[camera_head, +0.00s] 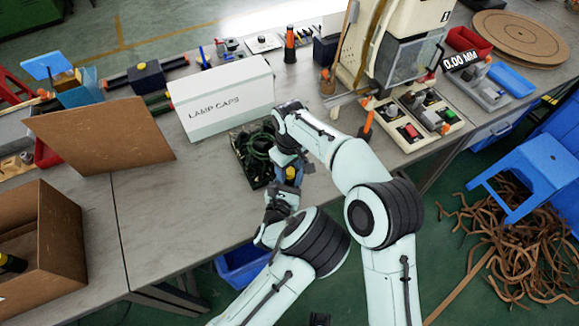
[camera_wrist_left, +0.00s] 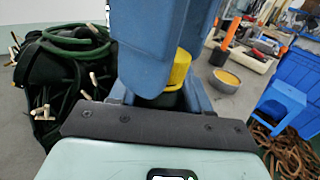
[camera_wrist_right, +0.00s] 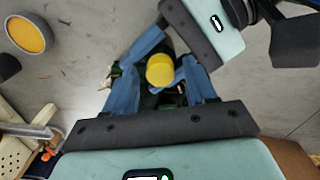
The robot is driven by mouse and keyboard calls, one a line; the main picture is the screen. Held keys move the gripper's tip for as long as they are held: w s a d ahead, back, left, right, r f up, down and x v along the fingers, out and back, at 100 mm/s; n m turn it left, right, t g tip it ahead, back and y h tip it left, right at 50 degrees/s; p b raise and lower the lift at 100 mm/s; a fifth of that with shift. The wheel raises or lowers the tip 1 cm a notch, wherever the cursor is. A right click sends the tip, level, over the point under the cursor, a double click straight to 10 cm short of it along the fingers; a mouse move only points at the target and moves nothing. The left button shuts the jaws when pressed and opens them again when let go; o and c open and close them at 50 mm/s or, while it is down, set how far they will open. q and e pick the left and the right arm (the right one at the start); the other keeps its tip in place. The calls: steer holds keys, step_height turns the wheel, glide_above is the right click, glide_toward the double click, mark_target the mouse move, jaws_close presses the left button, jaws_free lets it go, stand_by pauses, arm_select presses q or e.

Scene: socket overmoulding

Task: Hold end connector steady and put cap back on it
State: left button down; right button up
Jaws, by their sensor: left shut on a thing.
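A yellow cap (camera_wrist_right: 160,70) sits at the end of a dark connector, seen from above in the right wrist view. It also shows in the left wrist view (camera_wrist_left: 180,68), partly behind a blue finger. My left gripper (camera_wrist_left: 160,98) is shut on the connector (camera_wrist_left: 165,100) below the cap. My right gripper (camera_wrist_right: 160,85) is above it, its blue fingers apart on either side of the cap, with gaps visible. Whether the cap is fully seated cannot be told. In the head view, both grippers meet around small blue and yellow parts (camera_head: 291,173).
A dark tray of coiled green cables (camera_head: 250,150) stands close to the grippers. Behind it is a white lamp caps box (camera_head: 222,102). A round pot with a yellow-orange top (camera_wrist_right: 27,35) stands apart. The grey bench front is mostly clear.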

steer(key=shift+r, duration=2.25)
steer(key=shift+c, duration=0.4)
steer(key=n, duration=0.3)
steer(key=shift+s+a+n, duration=0.2)
steer(key=shift+s+n, duration=0.05)
steer(key=shift+n, duration=0.15)
steer(key=n, duration=0.5)
steer(key=shift+s+a+r, duration=0.1)
steer(key=shift+a+r, duration=0.05)
steer(key=shift+r, duration=0.15)
steer(key=n, duration=0.2)
steer(key=r+n, duration=0.1)
steer(key=n, duration=0.1)
steer(key=shift+n, duration=0.3)
steer(key=n, duration=0.2)
steer(key=r+n, duration=0.1)
steer(key=n, duration=0.1)
steer(key=r+n, duration=0.1)
steer(key=n, duration=0.1)
steer(key=shift+w+d, duration=0.35)
steer(key=shift+f, duration=0.1)
